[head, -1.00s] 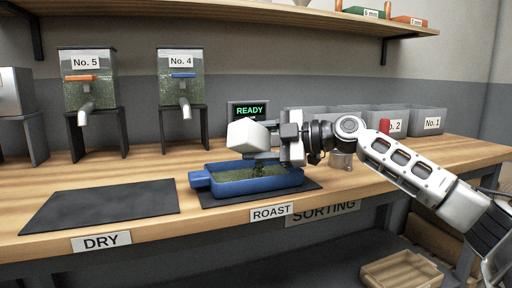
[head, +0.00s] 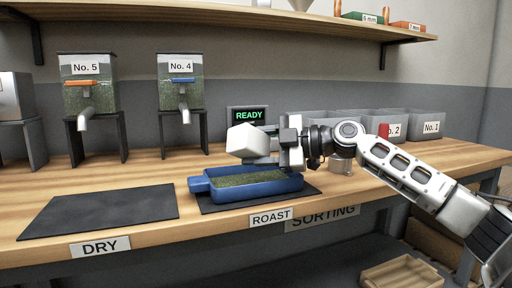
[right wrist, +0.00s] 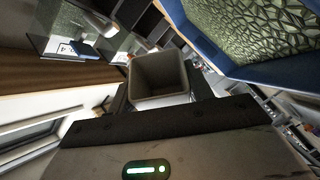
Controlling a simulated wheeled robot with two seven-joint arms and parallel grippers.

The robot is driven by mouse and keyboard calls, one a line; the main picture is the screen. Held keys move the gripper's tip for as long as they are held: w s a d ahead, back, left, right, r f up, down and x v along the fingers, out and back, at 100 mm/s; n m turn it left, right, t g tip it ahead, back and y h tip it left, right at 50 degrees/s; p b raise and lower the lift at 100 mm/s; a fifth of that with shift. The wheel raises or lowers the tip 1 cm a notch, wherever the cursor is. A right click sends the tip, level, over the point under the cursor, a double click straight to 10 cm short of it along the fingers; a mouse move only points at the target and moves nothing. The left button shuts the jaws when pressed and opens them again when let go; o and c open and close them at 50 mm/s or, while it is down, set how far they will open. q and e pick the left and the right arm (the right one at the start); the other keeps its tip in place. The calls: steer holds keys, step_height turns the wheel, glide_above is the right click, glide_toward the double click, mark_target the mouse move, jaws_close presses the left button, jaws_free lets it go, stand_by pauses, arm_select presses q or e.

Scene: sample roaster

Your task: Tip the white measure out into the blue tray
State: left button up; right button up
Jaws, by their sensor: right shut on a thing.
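The white measure (head: 246,141) hangs tilted above the blue tray (head: 258,190) in the head view. My right gripper (head: 272,146) is shut on it from the right. In the right wrist view the measure (right wrist: 158,78) shows its open mouth, and the inside that I can see looks empty. The blue tray lies on the dark mat at the ROAST label, with a layer of green beans in it. Its blue rim (right wrist: 206,42) and the beans also show at the top right of the right wrist view. My left gripper is out of view.
A bare dark mat (head: 100,209) lies at the DRY label. Bean dispensers No. 5 (head: 90,84) and No. 4 (head: 180,83) stand at the back. A READY display (head: 249,115) is behind the measure, and grey bins (head: 425,122) stand at the right.

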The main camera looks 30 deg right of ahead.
mark_target(263, 132)
steer(key=shift+r+p, duration=0.7)
steer(key=shift+r, duration=0.85)
steer(key=shift+f, duration=0.1)
